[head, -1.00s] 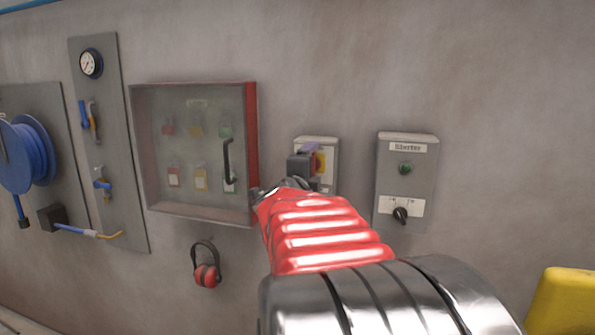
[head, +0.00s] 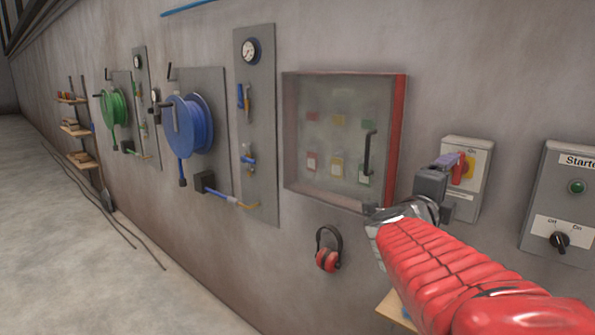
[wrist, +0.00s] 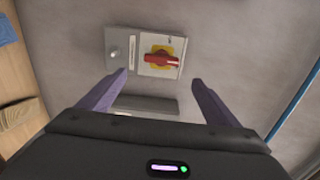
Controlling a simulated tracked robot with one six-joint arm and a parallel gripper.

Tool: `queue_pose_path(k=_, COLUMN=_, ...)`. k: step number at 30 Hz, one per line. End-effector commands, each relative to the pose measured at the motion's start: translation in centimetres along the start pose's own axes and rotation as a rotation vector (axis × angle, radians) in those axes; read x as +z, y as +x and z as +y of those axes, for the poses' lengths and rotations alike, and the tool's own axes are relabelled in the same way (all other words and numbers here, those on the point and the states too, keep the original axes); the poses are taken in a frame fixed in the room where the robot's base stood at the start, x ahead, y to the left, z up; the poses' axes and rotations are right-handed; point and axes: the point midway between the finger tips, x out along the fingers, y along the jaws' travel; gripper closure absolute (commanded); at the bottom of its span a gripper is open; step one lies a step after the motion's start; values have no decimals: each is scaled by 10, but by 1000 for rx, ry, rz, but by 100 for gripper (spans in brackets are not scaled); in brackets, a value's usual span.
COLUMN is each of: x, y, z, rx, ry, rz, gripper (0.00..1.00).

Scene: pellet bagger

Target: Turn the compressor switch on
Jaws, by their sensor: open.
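A grey switch box (head: 483,195) with a red rotary handle (head: 465,168) on a yellow plate is on the wall; an "On" mark shows above the handle. In the wrist view the red handle (wrist: 162,59) lies crosswise, just beyond the gap between my fingertips. My gripper (head: 448,161) has purple fingers and is open and empty. It is in front of the switch box and hides its left part in the head view. In the wrist view my gripper (wrist: 158,78) has its fingers apart, one on each side of the handle. I see no contact with the handle.
A "Starter" box (head: 545,205) with a green light and black Off/On knob is to the right. A glass-fronted cabinet (head: 330,185) with a red side is left of my gripper. Ear defenders (head: 328,250) hang below it. Hose reels (head: 195,125) are farther left.

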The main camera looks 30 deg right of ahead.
Motion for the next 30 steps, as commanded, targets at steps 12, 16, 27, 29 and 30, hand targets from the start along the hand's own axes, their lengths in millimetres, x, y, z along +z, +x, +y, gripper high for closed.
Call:
queue_pose_path(k=12, x=0, y=-24, z=0, rx=0, ry=0, rz=1, gripper=16)
queue_pose_path(k=16, x=0, y=-24, z=0, rx=0, ry=0, rz=1, gripper=16)
queue_pose_path(k=27, x=6, y=-24, z=3, rx=12, ry=-27, rz=-25, gripper=16)
queue_pose_path(k=29, x=15, y=-24, z=6, rx=22, ry=-51, rz=-61, gripper=16)
queue_pose_path(k=30, x=23, y=-25, z=8, rx=28, ry=-76, rz=-93, gripper=16)
